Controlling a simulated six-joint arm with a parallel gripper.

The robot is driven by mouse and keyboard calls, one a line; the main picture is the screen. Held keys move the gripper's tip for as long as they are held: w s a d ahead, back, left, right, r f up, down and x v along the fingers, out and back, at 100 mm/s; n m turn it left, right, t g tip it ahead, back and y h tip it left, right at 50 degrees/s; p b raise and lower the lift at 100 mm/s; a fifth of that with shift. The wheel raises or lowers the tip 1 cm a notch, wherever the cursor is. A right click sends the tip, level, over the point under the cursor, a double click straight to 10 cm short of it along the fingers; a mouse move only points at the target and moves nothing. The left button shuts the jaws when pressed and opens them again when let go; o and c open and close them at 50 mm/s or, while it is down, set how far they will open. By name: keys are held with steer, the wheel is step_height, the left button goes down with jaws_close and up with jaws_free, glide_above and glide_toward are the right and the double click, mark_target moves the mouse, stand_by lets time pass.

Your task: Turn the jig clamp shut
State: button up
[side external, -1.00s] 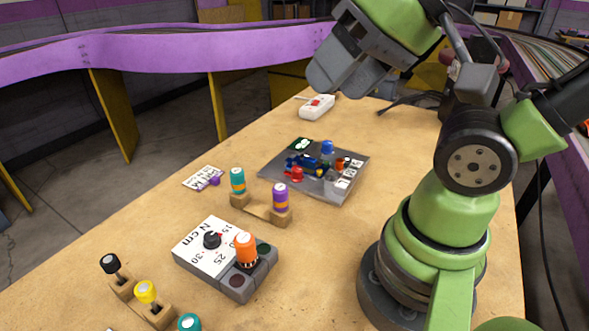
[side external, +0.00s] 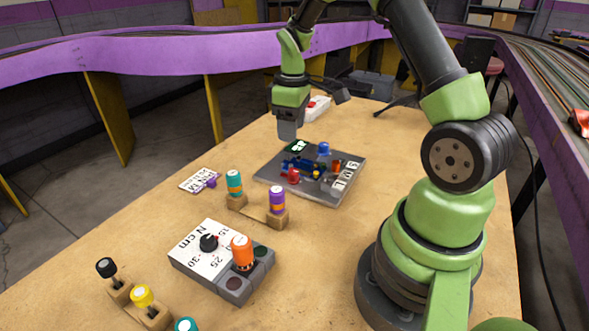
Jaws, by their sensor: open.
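The jig is a grey plate (side external: 334,190) in the middle of the table. It holds a small dark blue car-like piece (side external: 300,164), a blue knob (side external: 323,149) at the back and a red knob (side external: 291,176) at the front left. I cannot tell which part is the clamp, or how it is turned. My gripper (side external: 289,137) is open and points down over the back left corner of the plate, apart from the knobs. Its fingers are small and partly merged in this view.
A torque block (side external: 195,249) with a dial and an orange-handled bit stands in front. A wooden stand holds a teal bit (side external: 234,184) and a purple bit (side external: 277,200). Black and yellow tools (side external: 141,296) stand at front left. A white box (side external: 317,107) lies behind.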

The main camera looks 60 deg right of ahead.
mark_target(295, 171)
steer(key=f, duration=0.8)
steer(key=d+f, duration=0.1)
steer(key=f, duration=0.3)
steer(key=shift+c, duration=0.2)
steer(key=c, duration=0.9)
